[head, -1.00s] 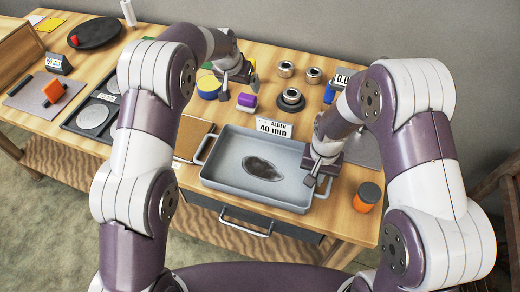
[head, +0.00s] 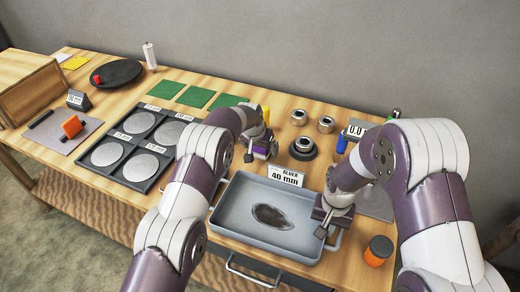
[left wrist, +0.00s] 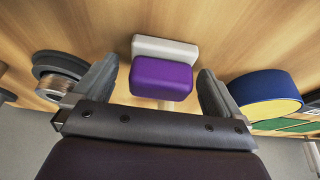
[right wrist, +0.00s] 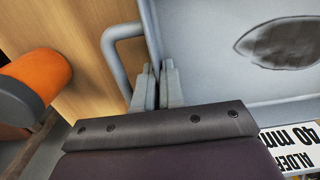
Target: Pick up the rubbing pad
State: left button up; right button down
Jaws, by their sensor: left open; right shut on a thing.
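The rubbing pad, a purple block on a pale base (left wrist: 162,75), sits on the wooden table in the left wrist view. My left gripper (left wrist: 158,80) is open, with one finger on each side of the pad; I cannot tell whether they touch it. In the head view my left gripper (head: 262,148) is low over the table behind the tray and mostly hides the pad. My right gripper (right wrist: 161,85) is shut on the right wall of the grey tray (right wrist: 190,45); in the head view it is at the tray's right end (head: 326,222).
Metal cylinders (head: 298,117) and a dark round stand (head: 303,148) are close to the right of my left gripper. A label card (head: 287,175) stands behind the tray. A blue-and-yellow round thing (left wrist: 265,95) lies beside the left gripper.

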pick_arm(q)
jog(key=c, duration=1.1)
notch_tip(320, 180, up, 10)
jog(key=shift+r, duration=0.1)
jog(key=shift+c, duration=0.2)
